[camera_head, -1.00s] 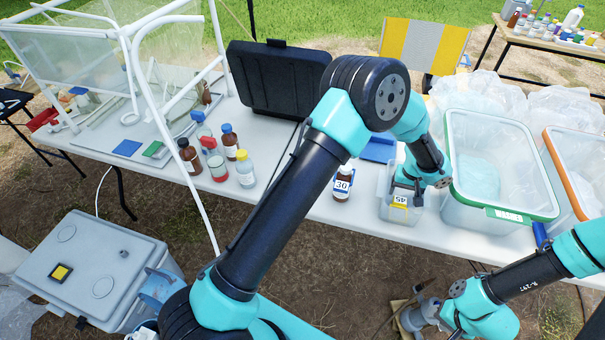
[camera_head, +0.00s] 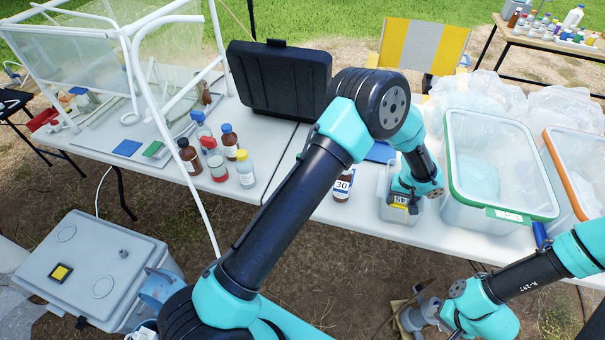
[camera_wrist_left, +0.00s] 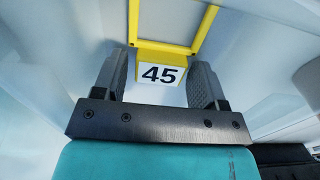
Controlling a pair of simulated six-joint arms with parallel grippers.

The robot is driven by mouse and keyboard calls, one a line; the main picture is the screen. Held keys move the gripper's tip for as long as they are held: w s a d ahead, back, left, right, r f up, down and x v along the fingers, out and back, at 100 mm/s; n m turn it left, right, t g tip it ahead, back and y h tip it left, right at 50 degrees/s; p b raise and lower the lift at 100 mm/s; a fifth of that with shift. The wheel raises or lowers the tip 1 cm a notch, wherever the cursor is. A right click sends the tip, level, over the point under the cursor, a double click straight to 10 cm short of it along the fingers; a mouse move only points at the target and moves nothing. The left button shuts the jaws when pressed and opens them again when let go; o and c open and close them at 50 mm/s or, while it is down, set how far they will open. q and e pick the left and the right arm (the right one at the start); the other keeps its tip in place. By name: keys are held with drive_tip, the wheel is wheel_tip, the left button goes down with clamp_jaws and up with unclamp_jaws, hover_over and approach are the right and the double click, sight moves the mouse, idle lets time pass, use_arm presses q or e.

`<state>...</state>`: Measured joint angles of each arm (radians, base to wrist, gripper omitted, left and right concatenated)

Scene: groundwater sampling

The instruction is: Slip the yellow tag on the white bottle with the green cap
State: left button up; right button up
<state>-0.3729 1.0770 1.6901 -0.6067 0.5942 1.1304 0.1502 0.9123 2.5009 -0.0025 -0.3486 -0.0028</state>
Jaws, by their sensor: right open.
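A yellow tag (camera_wrist_left: 162,72) with a white plate reading "45" sits inside a clear bin (camera_head: 389,208). The tag also shows in the head view (camera_head: 402,201). My left gripper (camera_wrist_left: 158,90) reaches down into the bin, its two fingers on either side of the number plate with small gaps, so it looks open. The tag's yellow frame extends beyond the plate. I cannot make out a white bottle with a green cap; my left arm covers part of the table. My right gripper (camera_head: 408,314) is open, low in front of the table.
An amber bottle (camera_head: 341,190) with a "30" tag stands left of the bin. Several bottles, including a yellow-capped one (camera_head: 245,170), stand farther left. A green-rimmed "WASHED" tub (camera_head: 505,190) is close on the right. A black case (camera_head: 278,80) stands behind.

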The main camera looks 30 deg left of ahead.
use_arm(q)
drive_tip(key=shift+r, duration=3)
drive_tip(key=shift+c, duration=0.3)
